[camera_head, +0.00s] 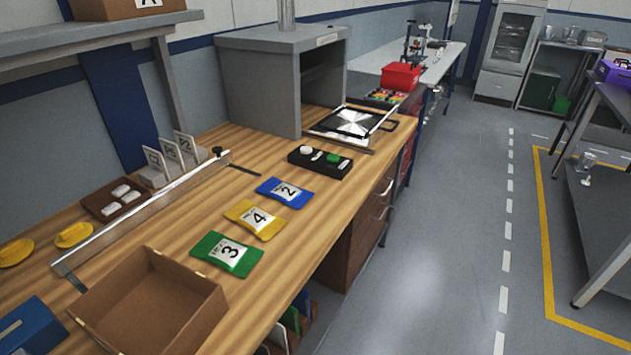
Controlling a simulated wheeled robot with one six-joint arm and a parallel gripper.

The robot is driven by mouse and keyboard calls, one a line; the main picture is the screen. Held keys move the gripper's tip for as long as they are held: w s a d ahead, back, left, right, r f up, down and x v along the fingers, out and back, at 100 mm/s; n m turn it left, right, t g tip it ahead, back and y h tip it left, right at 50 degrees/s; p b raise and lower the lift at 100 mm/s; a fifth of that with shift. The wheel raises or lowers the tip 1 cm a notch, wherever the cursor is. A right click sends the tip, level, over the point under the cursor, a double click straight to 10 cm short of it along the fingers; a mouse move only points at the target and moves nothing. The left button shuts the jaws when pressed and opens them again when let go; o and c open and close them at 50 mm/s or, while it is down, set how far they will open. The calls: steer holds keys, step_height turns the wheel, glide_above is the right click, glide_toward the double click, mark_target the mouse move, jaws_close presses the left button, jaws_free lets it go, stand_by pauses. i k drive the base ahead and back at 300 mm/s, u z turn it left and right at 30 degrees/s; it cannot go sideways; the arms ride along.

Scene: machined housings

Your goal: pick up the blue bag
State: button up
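The blue bag (285,192) lies flat on the wooden workbench (325,200), with a white label marked 2. A yellow bag (255,219) marked 4 lies in front of it, and a green bag (227,253) marked 3 lies nearer still. The three bags form a row along the bench's right part, with small gaps between them. My gripper does not show in this view.
An open cardboard box (150,305) stands at the near left. A black control box (320,162) with white and green buttons sits just behind the blue bag. A metal rail (150,210) runs along the left. A grey cabinet (270,85) stands at the back.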

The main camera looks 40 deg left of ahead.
mark_target(296, 197)
steer(key=u, duration=0.15)
steer(key=i, duration=0.7)
steer(key=u, duration=1.05)
steer(key=i, duration=0.7)
steer(key=u, duration=0.7)
